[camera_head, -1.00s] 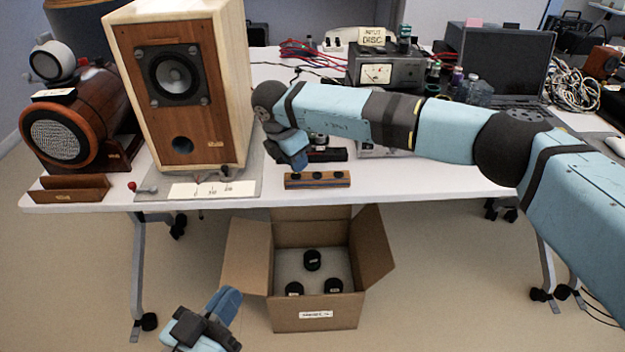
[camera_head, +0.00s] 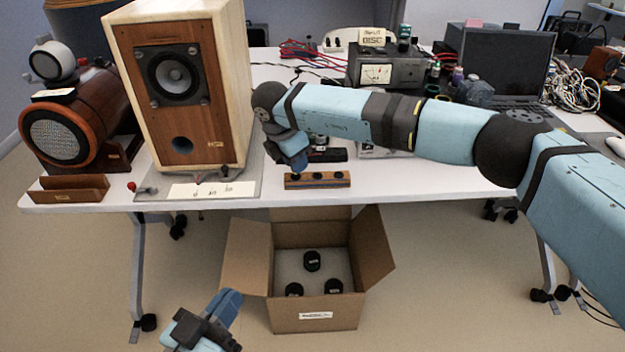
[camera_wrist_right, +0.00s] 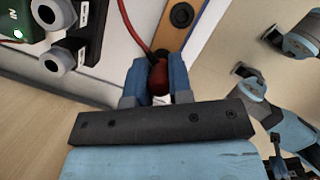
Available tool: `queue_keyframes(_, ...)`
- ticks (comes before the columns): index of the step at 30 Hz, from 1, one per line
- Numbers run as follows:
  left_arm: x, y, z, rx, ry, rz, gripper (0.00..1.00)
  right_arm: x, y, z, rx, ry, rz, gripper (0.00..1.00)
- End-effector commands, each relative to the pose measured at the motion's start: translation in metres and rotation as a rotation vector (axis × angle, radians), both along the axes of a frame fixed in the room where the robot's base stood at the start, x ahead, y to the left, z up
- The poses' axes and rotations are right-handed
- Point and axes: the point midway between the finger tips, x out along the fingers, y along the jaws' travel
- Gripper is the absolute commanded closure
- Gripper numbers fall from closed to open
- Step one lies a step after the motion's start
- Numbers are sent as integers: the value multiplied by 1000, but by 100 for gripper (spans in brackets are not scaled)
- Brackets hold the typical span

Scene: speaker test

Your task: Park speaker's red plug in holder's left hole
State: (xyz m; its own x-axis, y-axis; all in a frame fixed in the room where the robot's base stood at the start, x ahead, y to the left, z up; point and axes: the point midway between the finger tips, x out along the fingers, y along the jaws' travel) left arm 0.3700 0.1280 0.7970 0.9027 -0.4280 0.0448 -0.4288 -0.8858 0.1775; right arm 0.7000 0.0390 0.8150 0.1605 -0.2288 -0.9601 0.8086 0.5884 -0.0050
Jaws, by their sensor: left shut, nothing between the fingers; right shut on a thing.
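The red plug (camera_wrist_right: 158,78) is between the fingers of my right gripper (camera_wrist_right: 154,82), which is shut on it; a red cable (camera_wrist_right: 134,27) runs from it. In the head view my right gripper (camera_head: 297,163) is just above the left end of the wooden holder (camera_head: 330,183), and the plug is hidden. The holder also shows in the right wrist view (camera_wrist_right: 170,42), with a dark hole (camera_wrist_right: 181,15) beyond the plug. I cannot tell whether the plug sits in the left hole. The wooden speaker (camera_head: 204,120) stands to the left. My left gripper (camera_head: 228,306) is shut and empty, low in front of the table.
An open cardboard box (camera_head: 316,314) with several black round pieces stands on the floor below the holder. A small wooden rack (camera_head: 68,190) is at the table's front left. Behind the right arm are a meter box (camera_head: 378,74) and a laptop (camera_head: 503,60).

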Motion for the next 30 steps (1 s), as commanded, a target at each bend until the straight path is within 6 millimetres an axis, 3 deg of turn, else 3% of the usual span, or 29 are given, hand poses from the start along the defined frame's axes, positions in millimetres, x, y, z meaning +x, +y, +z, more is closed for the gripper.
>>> queue_keyframes(30,0,0,-8,0,-3,0,100,0,0,-17,-1,1,0,100)
